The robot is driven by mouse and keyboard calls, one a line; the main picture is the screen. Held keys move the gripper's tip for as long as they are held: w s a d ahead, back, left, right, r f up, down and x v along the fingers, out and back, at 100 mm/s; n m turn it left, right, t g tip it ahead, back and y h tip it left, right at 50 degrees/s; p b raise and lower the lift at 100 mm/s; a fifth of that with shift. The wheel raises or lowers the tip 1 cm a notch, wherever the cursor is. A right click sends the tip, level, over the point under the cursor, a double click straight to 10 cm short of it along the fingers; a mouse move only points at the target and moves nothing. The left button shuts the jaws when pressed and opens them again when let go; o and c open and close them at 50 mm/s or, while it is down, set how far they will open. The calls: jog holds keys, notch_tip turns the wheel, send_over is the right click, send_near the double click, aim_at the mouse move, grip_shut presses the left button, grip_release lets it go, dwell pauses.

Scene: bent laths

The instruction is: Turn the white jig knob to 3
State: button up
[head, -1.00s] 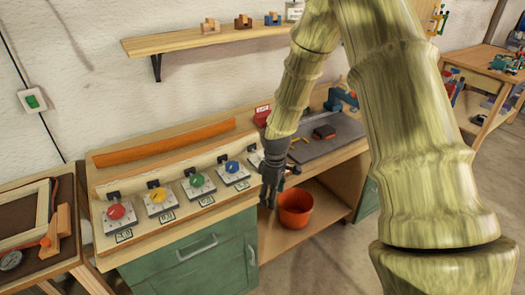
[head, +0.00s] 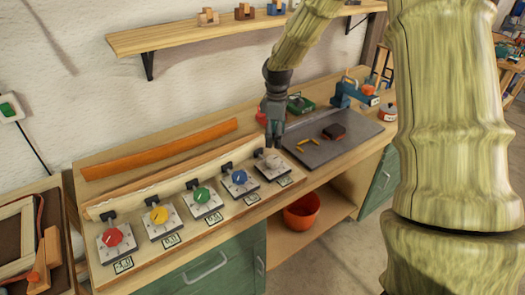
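The white jig knob (head: 271,161) is at the right end of a row of coloured knobs on a sloped wooden board. It sits on a pale dial plate (head: 276,171), with a small label below it on the board. The knob's pointer and number are too small to read. My gripper (head: 274,145) points down just above the white knob and partly covers its top. I cannot tell whether the fingers touch it, or whether they are open or shut.
Blue (head: 238,178), green (head: 202,195), yellow (head: 159,215) and red (head: 113,236) knobs run leftward along the board. A grey mat (head: 325,150) with yellow pieces and a dark block lies to the right. An orange bucket (head: 302,212) stands on the shelf below.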

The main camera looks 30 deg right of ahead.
aim_at(273, 159)
jog(key=f+p, duration=0.1)
jog(key=f, duration=0.2)
jog(key=f+p, duration=0.1)
jog(key=f, duration=0.2)
jog(key=f+p, duration=0.1)
jog(key=f, duration=0.2)
jog(key=shift+w+a+f, duration=0.15)
jog(key=shift+w+f, duration=0.2)
jog(key=shift+f, duration=0.5)
jog(key=shift+c, duration=0.4)
jog(key=c, duration=0.9)
